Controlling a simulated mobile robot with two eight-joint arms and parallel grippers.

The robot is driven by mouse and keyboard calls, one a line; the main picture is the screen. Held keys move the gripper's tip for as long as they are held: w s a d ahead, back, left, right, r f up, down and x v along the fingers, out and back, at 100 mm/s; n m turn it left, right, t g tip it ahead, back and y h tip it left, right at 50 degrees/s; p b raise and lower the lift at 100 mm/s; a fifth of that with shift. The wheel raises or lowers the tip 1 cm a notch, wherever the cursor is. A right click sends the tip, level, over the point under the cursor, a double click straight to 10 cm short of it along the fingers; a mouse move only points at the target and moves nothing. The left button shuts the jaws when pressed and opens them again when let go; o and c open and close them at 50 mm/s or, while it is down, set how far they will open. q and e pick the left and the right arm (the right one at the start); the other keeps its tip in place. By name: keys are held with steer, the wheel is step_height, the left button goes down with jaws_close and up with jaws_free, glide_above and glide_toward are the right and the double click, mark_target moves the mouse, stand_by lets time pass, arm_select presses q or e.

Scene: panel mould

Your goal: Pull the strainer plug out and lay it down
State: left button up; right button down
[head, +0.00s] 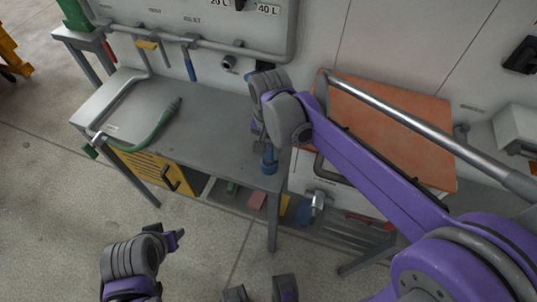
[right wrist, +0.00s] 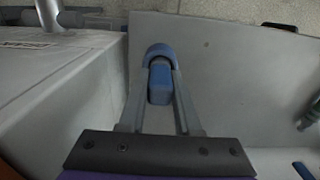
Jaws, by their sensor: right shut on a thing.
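The strainer plug (head: 269,160) is a small blue piece with a rounded blue head. My right gripper (head: 262,143) is shut on it near the right end of the grey bench (head: 205,125). In the right wrist view the plug (right wrist: 159,82) sits between the two grey fingers of the gripper (right wrist: 158,92), with the bench top beneath. I cannot tell whether it touches the bench. My left gripper (head: 178,238) is low at the left, in front of the bench and away from the plug; its jaws are too unclear to read.
A green hose (head: 160,128) lies on the bench's left part. A blue-handled tool (head: 189,64) hangs from the wall pipe, near a dark round fitting (head: 229,62). An orange panel (head: 385,130) stands at the right. The bench's middle is clear.

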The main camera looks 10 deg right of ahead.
arm_select(q)
steer(key=shift+w+r+p, duration=0.2)
steer(key=shift+r+p, duration=0.35)
steer(key=shift+r, duration=0.2)
steer(key=shift+w+r+p, duration=0.25)
steer(key=shift+r+p, duration=0.3)
steer(key=shift+r, duration=0.2)
steer(key=shift+w+r+p, duration=0.2)
steer(key=shift+r+p, duration=0.35)
steer(key=shift+r, duration=0.2)
arm_select(e)
steer(key=shift+r, duration=2.85)
steer(key=shift+w+r+p, duration=0.1)
steer(key=shift+r+p, duration=1)
steer(key=shift+r, duration=0.95)
arm_select(q)
steer(key=r, duration=0.1)
steer(key=w+r, duration=0.1)
steer(key=r, duration=0.1)
steer(key=shift+w+t, duration=0.15)
steer(key=shift+t, duration=0.15)
arm_select(e)
steer(key=shift+s+f, duration=0.1)
steer(key=shift+s, duration=0.1)
